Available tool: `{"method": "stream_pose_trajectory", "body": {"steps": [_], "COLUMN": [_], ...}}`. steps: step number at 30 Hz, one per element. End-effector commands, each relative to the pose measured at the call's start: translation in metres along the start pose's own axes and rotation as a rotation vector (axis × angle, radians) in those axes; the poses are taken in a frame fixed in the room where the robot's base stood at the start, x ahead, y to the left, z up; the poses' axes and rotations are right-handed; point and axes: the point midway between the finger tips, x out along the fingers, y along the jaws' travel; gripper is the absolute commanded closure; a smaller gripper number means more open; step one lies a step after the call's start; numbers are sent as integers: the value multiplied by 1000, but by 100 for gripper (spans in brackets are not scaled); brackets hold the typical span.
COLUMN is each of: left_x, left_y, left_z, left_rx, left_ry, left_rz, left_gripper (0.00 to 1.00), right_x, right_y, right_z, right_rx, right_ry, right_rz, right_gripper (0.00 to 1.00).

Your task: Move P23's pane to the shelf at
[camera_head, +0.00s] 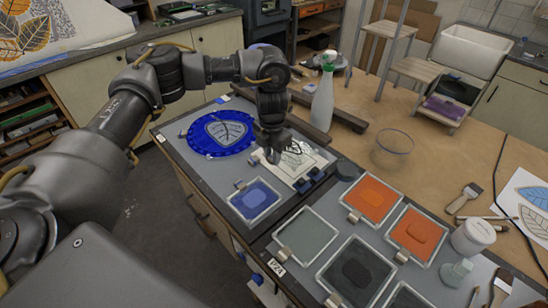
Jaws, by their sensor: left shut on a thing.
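My left gripper (273,156) reaches down over the left worktop. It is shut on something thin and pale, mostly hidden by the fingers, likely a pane. Beside it is a pale sheet with a dark leaf drawing (306,161); I cannot tell whether it touches the gripper. A blue pane (255,199) lies just in front. Orange panes (373,199) and grey panes (306,234) with metal clips lie to the right. A label reading P24 (277,265) is on the front edge; I cannot make out a P23 label. My right gripper is not in view.
The wooden table behind has bare room.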

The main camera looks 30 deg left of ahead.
Motion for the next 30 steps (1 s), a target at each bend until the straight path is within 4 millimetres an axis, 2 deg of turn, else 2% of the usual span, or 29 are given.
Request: {"method": "stream_pose_trajectory", "body": {"steps": [8, 19, 30], "left_x": [7, 40, 46], "left_y": [3, 6, 6], "left_z": [7, 13, 13], "left_rx": [1, 0, 0], "left_ry": [-4, -1, -2], "left_rz": [0, -1, 0], "left_gripper": [100, 100, 100], "right_x": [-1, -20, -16], "right_y": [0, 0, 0], "right_z": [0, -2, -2], "right_rx": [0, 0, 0], "right_ry": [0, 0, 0], "right_rz": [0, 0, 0], "right_gripper": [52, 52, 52]}}
